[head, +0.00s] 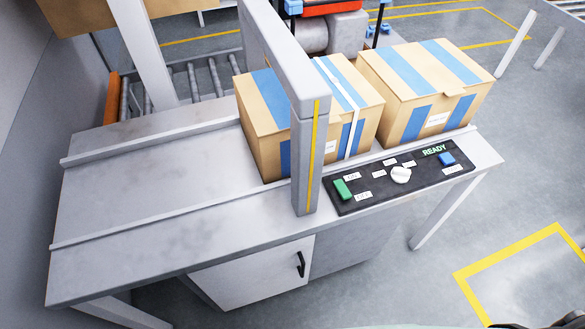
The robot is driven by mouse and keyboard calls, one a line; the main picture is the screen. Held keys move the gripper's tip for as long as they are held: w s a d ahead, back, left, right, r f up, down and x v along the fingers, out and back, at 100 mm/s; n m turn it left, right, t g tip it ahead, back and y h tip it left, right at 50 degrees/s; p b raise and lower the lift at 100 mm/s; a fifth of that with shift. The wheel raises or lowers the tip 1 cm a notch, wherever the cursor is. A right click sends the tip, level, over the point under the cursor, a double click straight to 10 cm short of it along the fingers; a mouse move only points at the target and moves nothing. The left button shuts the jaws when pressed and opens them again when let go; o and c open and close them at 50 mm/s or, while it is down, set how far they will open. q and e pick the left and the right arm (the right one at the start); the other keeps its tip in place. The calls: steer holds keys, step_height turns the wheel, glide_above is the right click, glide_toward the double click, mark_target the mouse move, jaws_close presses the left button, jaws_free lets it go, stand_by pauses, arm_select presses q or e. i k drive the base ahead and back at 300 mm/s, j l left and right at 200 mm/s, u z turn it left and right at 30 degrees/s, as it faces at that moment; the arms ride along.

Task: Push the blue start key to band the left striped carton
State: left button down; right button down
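The blue start key (447,159) sits at the right end of a black control panel (375,196) on the table's front edge. A green READY text (434,149) shows beside it. The left striped carton (259,130), tan with blue stripes, stands on the table under a grey arch (302,150). The arch post hides part of its front. A white band (349,101) runs over its top and down its front, right of the post. A second striped carton (398,83) stands close on its right. Neither of my grippers can be seen.
The panel also has a green key (342,189), a white knob (401,175) and small labels. The metal table (150,190) is bare on the left between two rails. Rollers (190,80) lie behind. Yellow lines mark the floor at right.

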mark_target(446, 158)
steer(key=z, duration=1.35)
